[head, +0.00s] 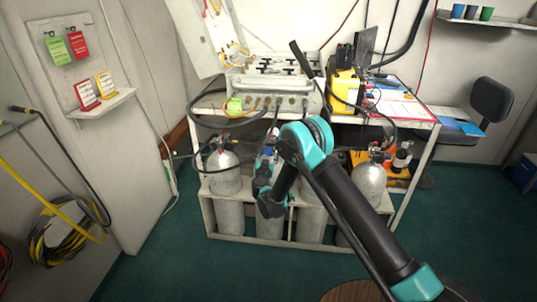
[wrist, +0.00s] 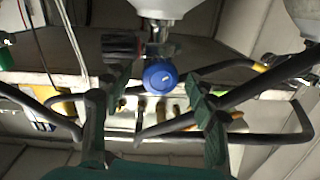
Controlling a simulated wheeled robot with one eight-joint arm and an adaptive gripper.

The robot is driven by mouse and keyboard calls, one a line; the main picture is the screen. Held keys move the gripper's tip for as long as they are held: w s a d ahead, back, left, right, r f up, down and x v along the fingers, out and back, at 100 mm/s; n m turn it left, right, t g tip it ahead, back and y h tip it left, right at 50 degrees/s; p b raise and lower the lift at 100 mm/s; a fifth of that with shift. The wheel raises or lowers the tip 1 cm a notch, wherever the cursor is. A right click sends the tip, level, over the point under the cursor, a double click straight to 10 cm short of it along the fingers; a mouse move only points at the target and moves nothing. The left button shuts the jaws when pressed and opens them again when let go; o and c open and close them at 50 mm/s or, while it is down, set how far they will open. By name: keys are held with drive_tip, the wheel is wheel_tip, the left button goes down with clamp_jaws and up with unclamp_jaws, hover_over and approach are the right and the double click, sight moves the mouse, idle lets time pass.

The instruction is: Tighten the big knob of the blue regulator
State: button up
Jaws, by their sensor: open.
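In the wrist view a round blue knob-like cap (wrist: 160,76) sits near the middle, on a metal valve below a pale cylinder end (wrist: 160,8). It looks like part of the blue regulator. A dark ribbed knob (wrist: 121,45) is to its left. My gripper (wrist: 153,92) is open, with one green and dark finger on each side of the blue cap. A gap shows on both sides; I cannot tell the depth between them. In the head view my gripper (head: 264,178) is low in front of the cylinders, and my arm hides much of the regulator area.
Several grey cylinders stand in a white rack (head: 250,238) under the bench. Black hoses (wrist: 235,95) cross close to the fingers. A control panel (head: 275,85) and yellow case (head: 345,88) are on the bench. The green floor at front left is clear.

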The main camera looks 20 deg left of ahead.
drive_tip(key=c, duration=1.2)
drive_tip(key=shift+o, duration=0.2)
drive_tip(key=shift+m, duration=0.4)
drive_tip(key=shift+m+t, duration=0.3)
drive_tip(key=shift+m, duration=2.6)
drive_tip(key=o, duration=1.2)
drive_tip(key=shift+c, duration=0.2)
